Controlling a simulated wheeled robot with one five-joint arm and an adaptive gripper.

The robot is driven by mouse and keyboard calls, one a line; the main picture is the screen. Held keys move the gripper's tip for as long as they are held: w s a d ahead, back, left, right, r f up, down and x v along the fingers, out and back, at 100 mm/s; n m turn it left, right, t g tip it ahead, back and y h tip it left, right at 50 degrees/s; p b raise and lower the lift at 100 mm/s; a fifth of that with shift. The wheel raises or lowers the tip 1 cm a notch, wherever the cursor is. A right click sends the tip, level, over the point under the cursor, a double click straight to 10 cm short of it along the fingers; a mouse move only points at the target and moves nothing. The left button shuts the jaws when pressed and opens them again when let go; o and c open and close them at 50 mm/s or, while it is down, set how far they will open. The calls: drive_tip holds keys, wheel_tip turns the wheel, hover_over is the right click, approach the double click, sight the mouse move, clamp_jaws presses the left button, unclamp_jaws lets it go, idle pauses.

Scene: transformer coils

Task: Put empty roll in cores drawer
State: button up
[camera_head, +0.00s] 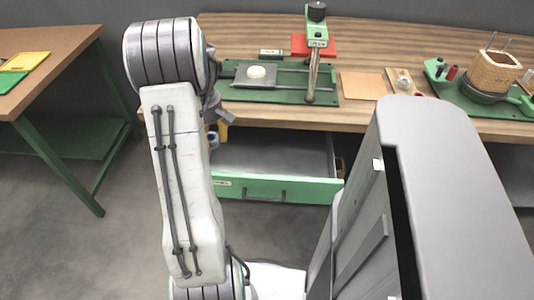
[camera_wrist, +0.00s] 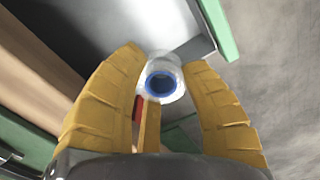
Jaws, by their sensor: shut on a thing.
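The empty roll (camera_wrist: 172,92), whitish and translucent with a blue ring at its end, sits between the yellow fingers of my gripper (camera_wrist: 164,62) in the wrist view. The fingers are shut on it. In the head view my gripper (camera_head: 224,118) is mostly hidden behind my arm, and I cannot make out the roll clearly there. My gripper is above the drawer's left side.
The wooden workbench (camera_head: 355,118) carries a green winding stand (camera_head: 317,45), a coil (camera_head: 494,72) on a green base and small parts. Another green-legged table (camera_head: 60,70) stands at left. My grey body fills the lower right. Open floor lies below the drawer.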

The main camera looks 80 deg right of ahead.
drive_tip(key=b, duration=0.4)
hover_over(267, 172)
drive_tip(key=w+a, duration=0.1)
drive_tip(key=a, duration=0.1)
wheel_tip(267, 172, down, 3)
drive_tip(key=f+b, duration=0.1)
drive_tip(key=s+f+m, duration=0.1)
drive_tip(key=f, duration=0.1)
drive_tip(key=shift+s+d+f+b, duration=0.1)
drive_tip(key=shift+f+b, duration=0.1)
drive_tip(key=shift+b, duration=0.15)
drive_tip(key=shift+f+b, duration=0.9)
drive_tip(key=shift+f, duration=2.35)
drive_tip(key=shift+f, duration=0.15)
drive_tip(key=o, duration=0.8)
drive_tip(key=shift+o, duration=0.2)
wheel_tip(267, 172, up, 12)
drive_tip(key=p, duration=0.3)
drive_tip(key=shift+r+p, duration=0.2)
drive_tip(key=shift+p, duration=0.15)
